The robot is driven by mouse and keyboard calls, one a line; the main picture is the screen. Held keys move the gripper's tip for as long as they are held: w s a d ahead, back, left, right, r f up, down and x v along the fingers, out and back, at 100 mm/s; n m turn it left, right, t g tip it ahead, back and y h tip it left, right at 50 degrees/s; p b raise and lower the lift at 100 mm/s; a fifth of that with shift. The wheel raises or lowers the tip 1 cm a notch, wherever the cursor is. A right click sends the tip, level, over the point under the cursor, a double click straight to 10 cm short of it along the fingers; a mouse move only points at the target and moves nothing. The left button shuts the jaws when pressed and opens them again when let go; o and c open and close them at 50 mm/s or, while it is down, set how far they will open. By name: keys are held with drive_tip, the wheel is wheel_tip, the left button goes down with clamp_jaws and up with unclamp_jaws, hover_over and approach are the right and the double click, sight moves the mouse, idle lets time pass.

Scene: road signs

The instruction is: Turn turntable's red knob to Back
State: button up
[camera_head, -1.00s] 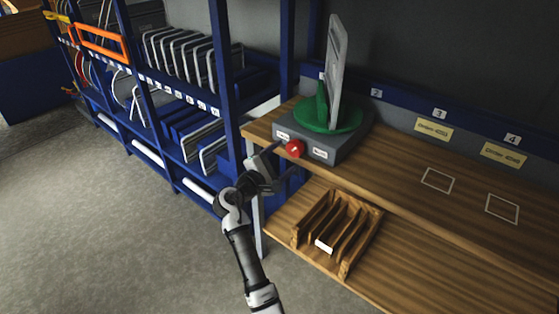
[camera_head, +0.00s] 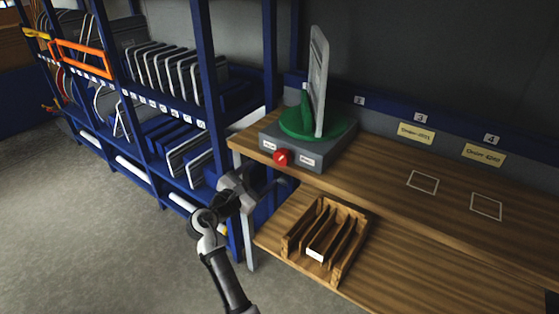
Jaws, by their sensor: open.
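The turntable is a grey box (camera_head: 333,148) with a green disc (camera_head: 340,132) on top, at the left end of the wooden bench. A sign plate (camera_head: 319,85) stands upright on the disc in a green holder. The red knob (camera_head: 281,157) is on the box's front face, between two small white labels (camera_head: 307,161) whose text is too small to read. A pale mark shows on the knob; its exact direction is unclear. My gripper (camera_head: 268,182) is open and empty, just below and left of the knob, apart from it in the picture.
A wooden slotted rack (camera_head: 325,240) sits on the lower shelf below the turntable. A blue shelf unit (camera_head: 205,90) with several sign plates stands at left. The bench top (camera_head: 400,165) right of the turntable is clear, with white outlined squares. Grey floor is free at lower left.

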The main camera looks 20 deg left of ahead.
sight(280, 159)
drive_tip(key=w+d+n, duration=0.1)
drive_tip(key=w, duration=0.2)
drive_tip(key=w+d+n+p, duration=0.1)
drive_tip(key=w+n, duration=0.1)
drive_tip(key=w, duration=0.2)
drive_tip(key=w+d+n+p, duration=0.1)
drive_tip(key=w+d, duration=0.1)
drive_tip(key=w, duration=0.2)
idle(0.3)
drive_tip(key=c, duration=0.9)
drive_tip(key=shift+c, duration=0.2)
